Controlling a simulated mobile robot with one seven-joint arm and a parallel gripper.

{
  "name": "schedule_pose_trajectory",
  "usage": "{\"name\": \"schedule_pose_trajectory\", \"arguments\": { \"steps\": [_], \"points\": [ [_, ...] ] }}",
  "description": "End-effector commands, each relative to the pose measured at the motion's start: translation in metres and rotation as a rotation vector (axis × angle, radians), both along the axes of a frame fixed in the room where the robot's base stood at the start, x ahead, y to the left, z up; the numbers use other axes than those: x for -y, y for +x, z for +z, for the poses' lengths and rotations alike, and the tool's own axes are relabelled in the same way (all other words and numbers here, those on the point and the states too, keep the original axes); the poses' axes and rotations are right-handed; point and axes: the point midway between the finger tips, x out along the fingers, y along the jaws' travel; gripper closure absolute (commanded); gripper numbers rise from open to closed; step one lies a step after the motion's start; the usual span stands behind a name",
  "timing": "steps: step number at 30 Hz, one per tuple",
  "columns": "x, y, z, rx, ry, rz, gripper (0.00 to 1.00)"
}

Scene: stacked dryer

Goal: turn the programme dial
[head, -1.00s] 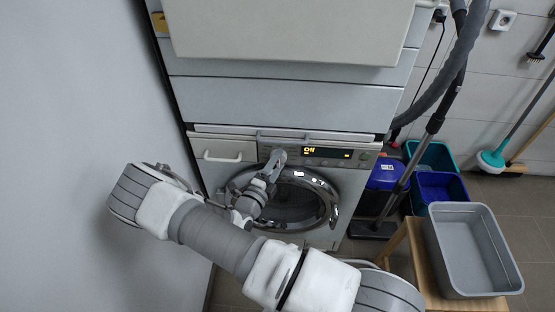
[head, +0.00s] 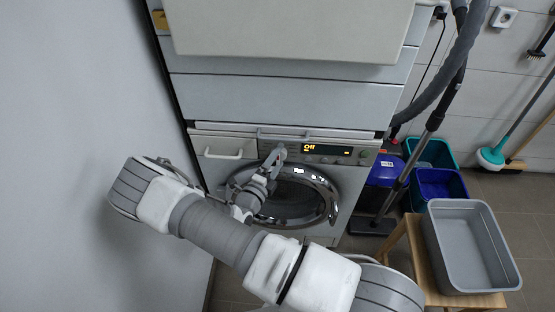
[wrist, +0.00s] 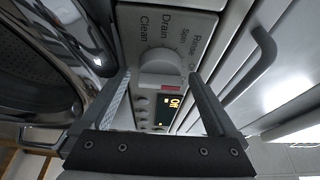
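The programme dial (wrist: 160,68) is a round white-grey knob on the washer's control panel, in the middle of the wrist view. Labels "Clean", "Drain", "Spin" and "Rinse" stand around it, and a red mark shows on its side towards the display. The display (wrist: 171,106) reads "Off" and also shows lit in the head view (head: 326,149). My gripper (wrist: 159,76) is open, one finger on each side of the dial. I cannot tell whether either finger touches it. In the head view my gripper (head: 276,154) is at the panel and hides the dial.
The round chrome-rimmed door (head: 333,200) lies just below the panel. A drawer handle (head: 222,154) sits to the left, and another bar handle (wrist: 262,62) is close to my right finger. A grey wall is left; a stool with a grey tub (head: 470,290) stands right.

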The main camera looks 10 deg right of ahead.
Motion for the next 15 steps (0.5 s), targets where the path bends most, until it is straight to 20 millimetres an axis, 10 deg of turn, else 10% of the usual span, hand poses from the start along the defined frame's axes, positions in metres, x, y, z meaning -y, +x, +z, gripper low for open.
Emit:
{"name": "schedule_pose_trajectory", "arguments": {
  "steps": [15],
  "points": [
    [-0.031,-0.035,0.0,-0.003,0.001,0.003,0.06]
  ]
}}
